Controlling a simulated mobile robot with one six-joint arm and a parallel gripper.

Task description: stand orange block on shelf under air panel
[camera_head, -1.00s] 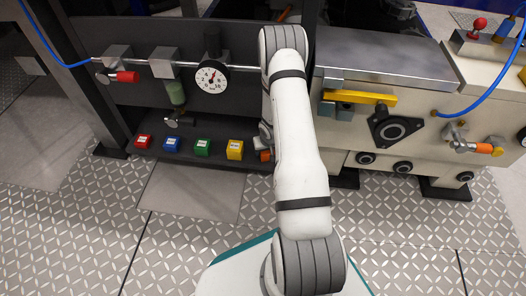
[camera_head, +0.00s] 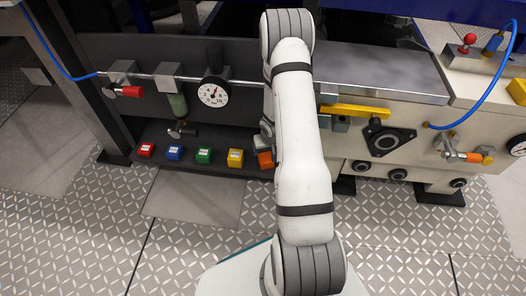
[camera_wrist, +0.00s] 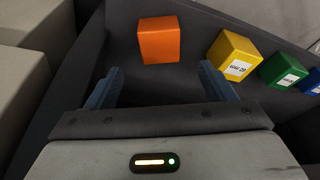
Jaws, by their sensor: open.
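The orange block (camera_wrist: 159,40) stands on the dark shelf (camera_wrist: 190,13) in the wrist view, just beyond the fingertips. In the head view the orange block (camera_head: 265,159) shows at the right end of the row, partly hidden by my arm. My gripper (camera_wrist: 162,78) is open and empty, its two blue-grey fingers spread either side of the line to the block, with a gap between. In the head view my gripper is mostly hidden behind my arm. The air panel (camera_head: 150,60) is the dark upright board with a gauge above the shelf.
Yellow (camera_head: 235,158), green (camera_head: 204,155), blue (camera_head: 175,152) and red (camera_head: 146,150) blocks stand in a row left of the orange one. A beige machine housing (camera_head: 400,110) stands to the right. A valve (camera_head: 182,130) hangs above the blue block.

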